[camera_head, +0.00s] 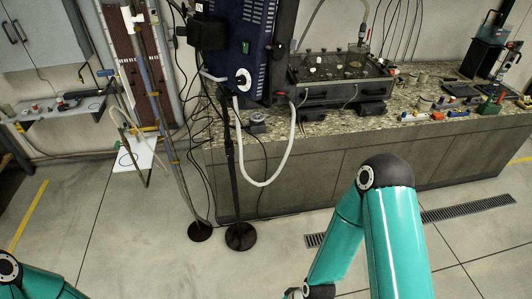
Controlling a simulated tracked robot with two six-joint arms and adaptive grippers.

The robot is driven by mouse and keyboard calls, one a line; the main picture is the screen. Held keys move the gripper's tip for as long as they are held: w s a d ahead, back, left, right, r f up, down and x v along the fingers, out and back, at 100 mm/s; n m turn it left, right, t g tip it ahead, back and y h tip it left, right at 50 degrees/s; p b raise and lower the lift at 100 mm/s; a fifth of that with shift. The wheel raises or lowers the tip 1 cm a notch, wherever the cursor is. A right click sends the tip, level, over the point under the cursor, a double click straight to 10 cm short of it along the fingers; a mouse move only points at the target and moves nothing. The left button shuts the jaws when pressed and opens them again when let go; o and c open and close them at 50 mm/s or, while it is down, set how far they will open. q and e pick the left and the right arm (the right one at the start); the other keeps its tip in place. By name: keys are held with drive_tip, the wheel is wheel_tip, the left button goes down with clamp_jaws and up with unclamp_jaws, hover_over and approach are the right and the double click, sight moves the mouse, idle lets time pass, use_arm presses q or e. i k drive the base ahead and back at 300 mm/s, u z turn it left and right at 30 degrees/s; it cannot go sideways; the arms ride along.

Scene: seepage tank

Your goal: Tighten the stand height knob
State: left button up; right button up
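Two thin stands rise from round black bases on the floor, a larger base (240,237) and a smaller base (199,231). The black pole (229,150) of the larger one goes up toward a dark blue cabinet (238,40). A grey lever-like part (212,77) sticks out beside the cabinet. I cannot tell which small part is the stand height knob. My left arm shows only as a teal piece at the bottom left corner, and its gripper is out of view. My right arm reaches down at the right of centre, and its gripper is below the picture edge.
A stone-topped bench (285,175) with a seepage tank (342,78) stands behind. A white hose (268,183) loops down from the cabinet. Loose black cables hang around the poles. A wall shelf (60,112) is at left. The floor in front is clear.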

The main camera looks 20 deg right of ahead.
sight(229, 153)
drive_tip(key=z, duration=0.25)
drive_tip(key=i, duration=1)
drive_tip(key=u, duration=0.1)
